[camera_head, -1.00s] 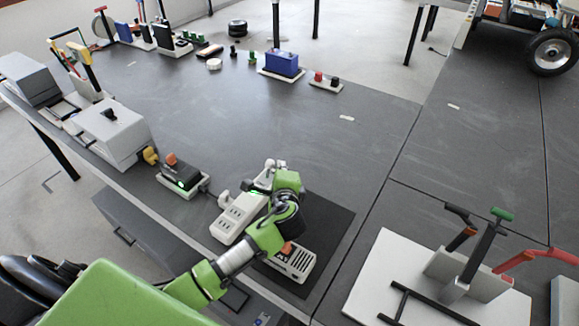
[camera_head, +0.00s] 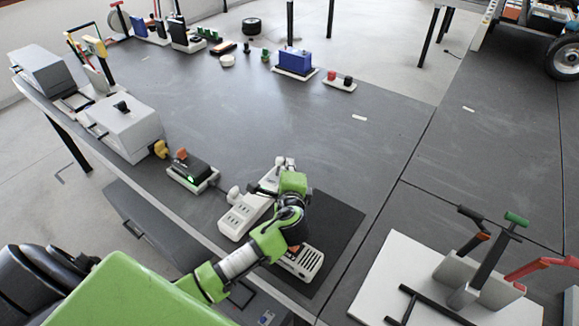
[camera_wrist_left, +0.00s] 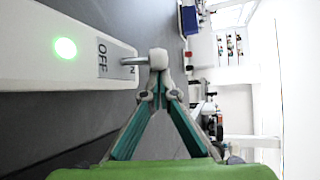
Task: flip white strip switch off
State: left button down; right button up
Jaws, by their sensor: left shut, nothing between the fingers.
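The white power strip (camera_head: 238,218) lies on the dark bench, partly behind my left arm in the head view. In the left wrist view the strip (camera_wrist_left: 40,52) fills the upper left, with a lit green lamp (camera_wrist_left: 65,48) and an OFF label (camera_wrist_left: 102,57). A small metal switch lever (camera_wrist_left: 139,62) points out from the strip beside a partly covered second label. My left gripper (camera_wrist_left: 158,58) is shut and empty, its tip at the lever's end; I cannot tell whether they touch. In the head view the left gripper (camera_head: 285,163) is over the strip's far end.
A white box with an orange switch (camera_head: 300,262) sits close beside my left arm. A black switch block (camera_head: 194,174) and a grey box (camera_head: 126,130) stand to the left. Toggle clamps on a white plate (camera_head: 385,265) are at right. The middle of the bench is clear.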

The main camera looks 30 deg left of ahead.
pick_arm(q)
jog(key=shift+f, duration=0.1)
jog(key=shift+s, duration=0.1)
jog(key=shift+s+t+b, duration=0.15)
jog(key=shift+t+b, duration=0.15)
jog(key=shift+b, duration=0.1)
jog(key=shift+s+a+r+p, duration=0.15)
jog(key=shift+s+r+p, duration=0.25)
jog(key=shift+s+p, duration=0.3)
jog(key=shift+s+f, duration=0.1)
jog(key=shift+s, duration=0.05)
jog(key=shift+s+d, duration=0.3)
jog(key=shift+s, duration=0.1)
jog(key=v, duration=1.1)
